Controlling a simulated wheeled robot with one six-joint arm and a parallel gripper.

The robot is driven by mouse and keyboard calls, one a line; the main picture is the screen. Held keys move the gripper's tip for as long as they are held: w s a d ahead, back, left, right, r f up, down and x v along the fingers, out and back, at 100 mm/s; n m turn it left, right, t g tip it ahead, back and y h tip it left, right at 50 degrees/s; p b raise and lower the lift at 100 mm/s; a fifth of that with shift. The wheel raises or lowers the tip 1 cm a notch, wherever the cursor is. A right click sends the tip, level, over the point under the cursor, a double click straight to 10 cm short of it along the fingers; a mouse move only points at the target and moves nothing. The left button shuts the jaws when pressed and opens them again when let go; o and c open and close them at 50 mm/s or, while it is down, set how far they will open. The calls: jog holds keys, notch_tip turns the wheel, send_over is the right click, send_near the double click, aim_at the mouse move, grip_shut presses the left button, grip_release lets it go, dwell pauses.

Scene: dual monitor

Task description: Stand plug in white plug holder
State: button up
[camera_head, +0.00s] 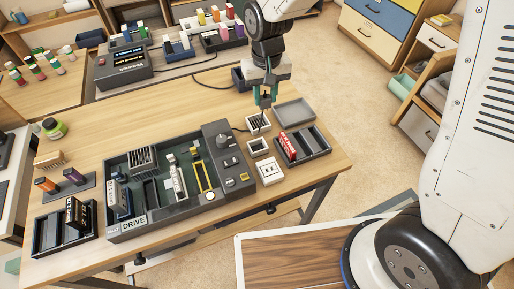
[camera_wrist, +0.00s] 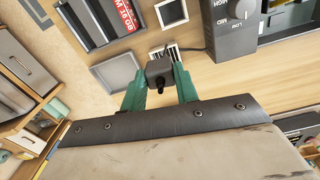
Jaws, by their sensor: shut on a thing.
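My gripper (camera_head: 265,101) is shut on a small black plug (camera_wrist: 160,74), which sits between its green fingertips in the wrist view. In the head view my gripper hangs above a white slotted holder (camera_head: 258,125) at the back right of the table. That holder also shows beyond the plug in the wrist view (camera_wrist: 157,51), partly hidden by it. A white square holder with a dark recess (camera_head: 257,147) stands just in front; it also shows in the wrist view (camera_wrist: 172,12). I cannot tell which is the plug holder. The gap below the plug is unclear.
A grey tray (camera_head: 294,112) and a black rack with a red box (camera_head: 303,146) stand to the right. A white socket plate (camera_head: 270,171) lies in front. A dark control unit (camera_head: 226,160) stands to the left. A black cable (camera_wrist: 193,49) runs near the slotted holder.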

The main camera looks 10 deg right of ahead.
jog(key=s+a+f+n, duration=0.1)
jog(key=s+a+f, duration=0.15)
jog(key=s, duration=0.25)
jog(key=shift+s+f, duration=0.1)
jog(key=shift+f, duration=4.25)
jog(key=o, duration=1.1)
jog(key=shift+f, duration=0.1)
jog(key=shift+c, duration=0.2)
